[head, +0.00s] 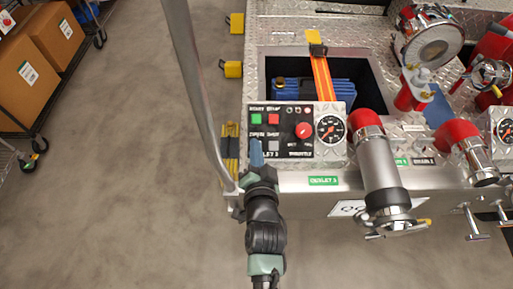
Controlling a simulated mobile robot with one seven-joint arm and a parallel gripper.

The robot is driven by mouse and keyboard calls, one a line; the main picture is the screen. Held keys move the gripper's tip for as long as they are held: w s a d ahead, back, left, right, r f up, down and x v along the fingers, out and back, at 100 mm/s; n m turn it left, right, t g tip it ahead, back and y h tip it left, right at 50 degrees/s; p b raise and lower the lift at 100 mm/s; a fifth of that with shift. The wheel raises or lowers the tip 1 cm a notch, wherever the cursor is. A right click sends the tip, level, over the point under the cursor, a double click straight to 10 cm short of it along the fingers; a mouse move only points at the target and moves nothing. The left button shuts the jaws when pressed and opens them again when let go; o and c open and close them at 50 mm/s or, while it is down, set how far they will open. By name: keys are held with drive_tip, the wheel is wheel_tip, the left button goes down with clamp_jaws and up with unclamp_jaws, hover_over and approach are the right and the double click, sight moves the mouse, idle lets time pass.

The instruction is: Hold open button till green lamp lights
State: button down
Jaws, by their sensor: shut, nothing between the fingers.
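The black control panel (277,122) for outlet 1 is on the metal bumper. It has a green button (256,119), a red button (273,119), a red knob (302,130) and small indicators (297,110) at its top right. The label above the lower left button reads OPEN, and the grey button (273,146) beside it sits under SHUT. My gripper (256,148) is shut and empty, its blue-grey tip over the open button's place, hiding that button. I cannot tell whether the tip touches it. I see no clearly lit green lamp.
A round gauge (331,129) is right of the panel. A red-collared outlet pipe (380,170) sticks out farther right. A tall grey pole (195,80) rises left of my gripper. An open bin (350,72) with an orange strap is behind the panel.

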drive_tip(key=w+f+b, duration=0.3)
drive_tip(key=f+b, duration=0.2)
drive_tip(key=shift+w+f+b, duration=0.2)
drive_tip(key=shift+f+b, duration=0.1)
drive_tip(key=shift+b, duration=0.05)
idle(1.8)
drive_tip(key=shift+w+f+b, duration=0.2)
drive_tip(key=shift+f+b, duration=0.2)
drive_tip(key=shift+w+f+b, duration=0.25)
drive_tip(key=shift+f+b, duration=0.2)
drive_tip(key=shift+b, duration=0.05)
idle(1.7)
drive_tip(key=shift+r, duration=0.1)
idle(1.7)
drive_tip(key=shift+s+r+p, duration=0.5)
drive_tip(key=shift+r+p, duration=0.3)
drive_tip(key=shift+p, duration=0.2)
